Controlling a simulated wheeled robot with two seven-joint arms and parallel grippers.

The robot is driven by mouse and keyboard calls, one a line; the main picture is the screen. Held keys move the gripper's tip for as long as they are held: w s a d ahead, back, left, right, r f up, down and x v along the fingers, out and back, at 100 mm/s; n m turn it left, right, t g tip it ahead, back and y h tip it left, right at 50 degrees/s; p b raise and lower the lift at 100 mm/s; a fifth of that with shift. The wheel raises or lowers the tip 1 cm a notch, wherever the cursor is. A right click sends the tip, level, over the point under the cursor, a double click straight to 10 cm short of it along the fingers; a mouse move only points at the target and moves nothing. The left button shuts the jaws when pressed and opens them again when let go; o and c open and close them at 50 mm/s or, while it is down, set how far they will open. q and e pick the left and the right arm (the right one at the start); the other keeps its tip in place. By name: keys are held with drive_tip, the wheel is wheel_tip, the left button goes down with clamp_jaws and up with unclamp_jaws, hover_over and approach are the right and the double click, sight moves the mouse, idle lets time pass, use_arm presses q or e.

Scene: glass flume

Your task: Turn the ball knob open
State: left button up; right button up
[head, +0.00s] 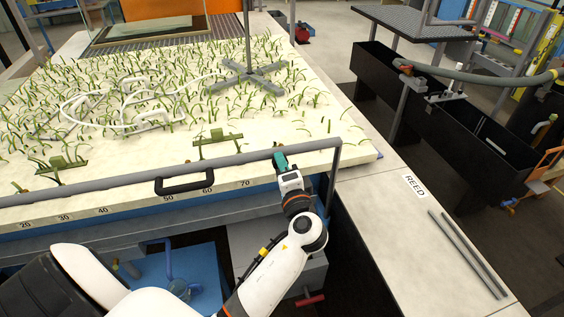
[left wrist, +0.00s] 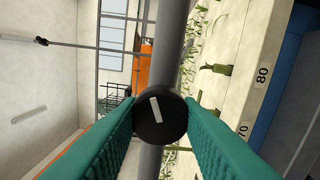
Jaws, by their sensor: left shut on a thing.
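The ball knob (left wrist: 158,122) is black and round with a short white line on its face, and it sits against a grey rail in the left wrist view. The line is tilted a little off the picture's vertical. My left gripper (left wrist: 160,118) has a teal finger on each side of the knob and is shut on it. In the head view my left gripper (head: 281,162) is at the grey rail (head: 240,157), near its right end. The knob is mostly hidden there by the fingers. My right gripper is not in view.
Behind the rail lies a pale bed (head: 330,160) with grass-like plants. A pale bench top marked REED (head: 415,186) with two grey rods (head: 467,253) is at the right.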

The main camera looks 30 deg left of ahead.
use_arm(q)
drive_tip(key=shift+m+p, duration=1.2)
drive_tip(key=shift+m, duration=1.1)
drive_tip(key=o, duration=1)
drive_tip(key=shift+c, duration=0.2)
drive_tip(key=v, duration=1.2)
drive_tip(key=shift+b, duration=0.45)
drive_tip(key=shift+w+f, duration=0.1)
